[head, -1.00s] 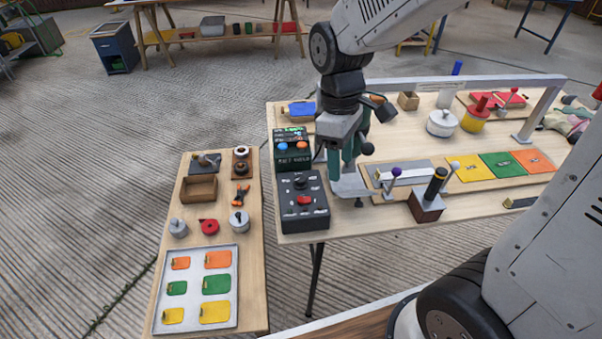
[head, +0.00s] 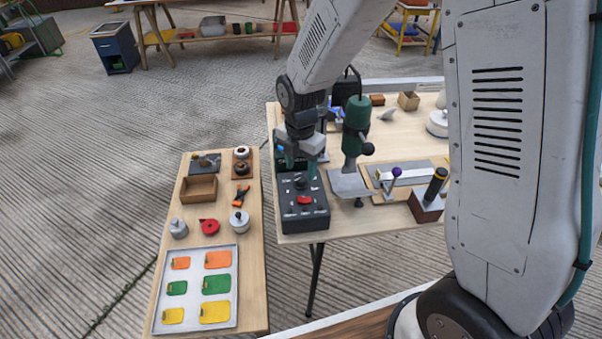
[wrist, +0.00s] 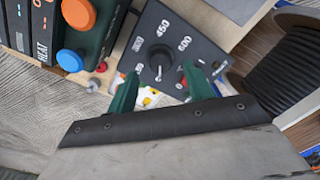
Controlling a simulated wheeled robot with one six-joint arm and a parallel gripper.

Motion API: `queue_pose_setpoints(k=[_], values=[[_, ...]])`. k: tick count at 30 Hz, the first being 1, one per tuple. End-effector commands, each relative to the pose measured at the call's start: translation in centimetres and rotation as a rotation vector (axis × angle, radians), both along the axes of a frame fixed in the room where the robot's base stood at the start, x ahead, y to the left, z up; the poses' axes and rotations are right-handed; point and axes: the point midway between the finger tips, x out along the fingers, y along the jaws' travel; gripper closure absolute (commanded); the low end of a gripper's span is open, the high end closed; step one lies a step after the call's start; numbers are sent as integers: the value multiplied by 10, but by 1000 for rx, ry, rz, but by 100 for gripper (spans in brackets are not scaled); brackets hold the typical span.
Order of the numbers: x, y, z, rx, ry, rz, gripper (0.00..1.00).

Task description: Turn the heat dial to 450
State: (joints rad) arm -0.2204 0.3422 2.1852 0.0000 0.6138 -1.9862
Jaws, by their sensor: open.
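The heat dial (wrist: 158,57) is a black knob on a dark control box (wrist: 200,62). In the wrist view its white mark sits at the lower edge, on the side away from the printed 450. The 450 and 600 labels are readable; other print is partly hidden by my fingers. My gripper (wrist: 160,74) is open and empty, its green fingertips either side of the dial's near edge in the picture; contact cannot be told. In the head view my gripper (head: 297,162) is above the back part of the control box (head: 305,222), partly covering the dial (head: 299,182).
A box with orange and blue knobs (wrist: 78,14) stands beside the control box. A green press-like stand (head: 356,130) is close to the right of my gripper. A black ribbed spool (wrist: 282,70) shows in the wrist view. A side table (head: 252,270) stands at left.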

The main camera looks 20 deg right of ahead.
Motion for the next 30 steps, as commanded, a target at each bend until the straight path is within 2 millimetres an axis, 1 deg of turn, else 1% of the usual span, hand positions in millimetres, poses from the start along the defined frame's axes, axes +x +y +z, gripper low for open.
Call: queue_pose_setpoints(k=[1,6,10,16,17,18,20,21,22,30], values=[[-1,0,-9,-1,4,0,48],[0,0,-27,0,1,0,48],[0,1,-32,0,1,-1,48],[0,0,-32,0,0,-1,48],[0,0,-32,0,0,-1,51],[0,0,-32,0,0,-1,62],[0,0,-32,0,0,-1,79],[0,0,-32,0,0,-1,90],[0,0,-32,0,0,-1,93],[0,0,-32,0,0,-19,93]])
